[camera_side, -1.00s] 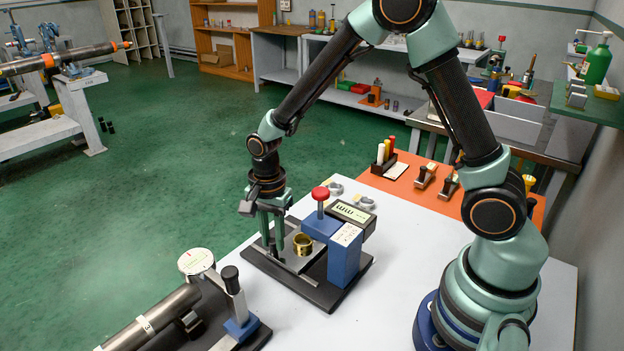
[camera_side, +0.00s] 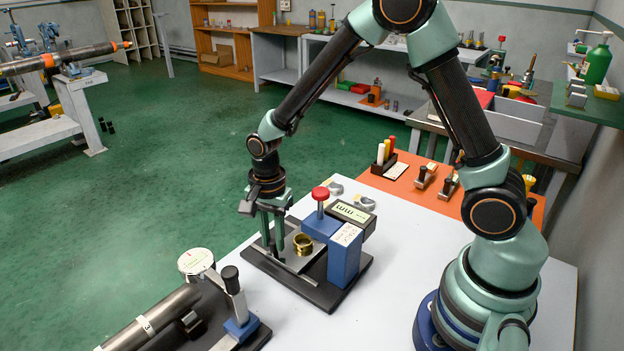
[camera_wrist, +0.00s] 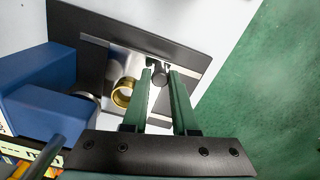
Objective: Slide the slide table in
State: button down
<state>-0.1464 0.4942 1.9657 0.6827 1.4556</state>
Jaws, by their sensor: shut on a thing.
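The slide table is a shiny metal plate (camera_side: 300,261) on a dark base (camera_side: 328,296), in front of a blue gauge stand (camera_side: 344,262). A brass ring (camera_side: 303,244) sits on the plate. In the wrist view the plate (camera_wrist: 118,62) and the brass ring (camera_wrist: 123,92) lie left of my fingers. My gripper (camera_side: 271,245) is at the plate's outer end, with its fingers pointing down. In the wrist view my gripper (camera_wrist: 160,73) is shut on a dark round knob (camera_wrist: 158,75) at that end. The fingers partly hide the knob.
A red-topped plunger (camera_side: 320,196) and a digital display (camera_side: 351,213) stand above the blue stand. A pipe (camera_side: 150,320) in a clamp with a round dial (camera_side: 196,261) is at front left. The white tabletop (camera_side: 400,250) is clear to the right.

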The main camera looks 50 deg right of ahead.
aim_at(292, 263)
dwell(0.3)
jog(key=shift+s, duration=2.45)
jog(key=c, duration=0.7)
grip_release()
jog(key=shift+r, duration=0.1)
jog(key=shift+r, duration=0.3)
notch_tip(292, 263, up, 11)
jog(key=shift+r, duration=0.15)
